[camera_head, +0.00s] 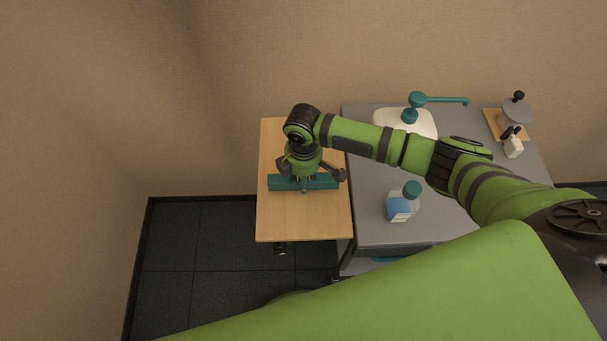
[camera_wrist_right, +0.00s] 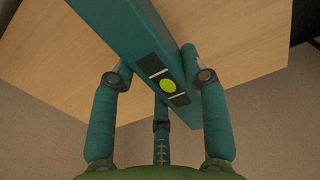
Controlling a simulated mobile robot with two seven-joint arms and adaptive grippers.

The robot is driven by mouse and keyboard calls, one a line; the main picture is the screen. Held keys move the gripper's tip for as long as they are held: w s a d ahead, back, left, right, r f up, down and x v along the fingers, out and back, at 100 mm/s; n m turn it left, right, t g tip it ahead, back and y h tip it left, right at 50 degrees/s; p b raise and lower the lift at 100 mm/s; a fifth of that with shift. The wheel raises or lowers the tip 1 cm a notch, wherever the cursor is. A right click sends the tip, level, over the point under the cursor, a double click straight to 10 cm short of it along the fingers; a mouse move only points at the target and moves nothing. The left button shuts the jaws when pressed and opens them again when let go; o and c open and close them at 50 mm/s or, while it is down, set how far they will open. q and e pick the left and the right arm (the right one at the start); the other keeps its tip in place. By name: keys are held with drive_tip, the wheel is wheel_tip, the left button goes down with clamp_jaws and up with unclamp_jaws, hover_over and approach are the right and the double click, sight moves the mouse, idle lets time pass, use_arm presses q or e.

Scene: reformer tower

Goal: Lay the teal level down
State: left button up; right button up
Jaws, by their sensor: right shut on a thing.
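The teal level (camera_head: 322,184) is a long bar lying left to right over the wooden board in the head view. In the right wrist view the teal level (camera_wrist_right: 135,42) runs diagonally, with its yellow-green bubble window facing the camera. My right gripper (camera_head: 308,178) comes down from above at the level's middle. In the wrist view its fingers (camera_wrist_right: 160,85) sit on both sides of the bar, shut on it. Whether the level touches the board cannot be told. My left gripper is not in view.
The wooden board (camera_head: 290,225) adjoins a grey counter (camera_head: 370,185). On the counter are a white and blue bottle with a teal cap (camera_head: 400,207), a sink (camera_head: 390,119) with a teal tap (camera_head: 412,105), and a grey-topped device (camera_head: 515,112) at far right. The board's front is clear.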

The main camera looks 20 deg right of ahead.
drive_tip(key=shift+f+b, duration=0.7)
drive_tip(key=shift+f, duration=0.75)
drive_tip(key=o, duration=1.3)
drive_tip(key=shift+o, duration=0.2)
drive_tip(key=shift+r, duration=0.15)
wheel_tip(320, 180, up, 7)
drive_tip(key=p, duration=0.8)
wheel_tip(320, 180, up, 2)
drive_tip(key=shift+r+p, duration=0.1)
drive_tip(key=shift+p, duration=1.1)
drive_tip(key=shift+r+p, duration=0.6)
drive_tip(key=shift+r, duration=0.25)
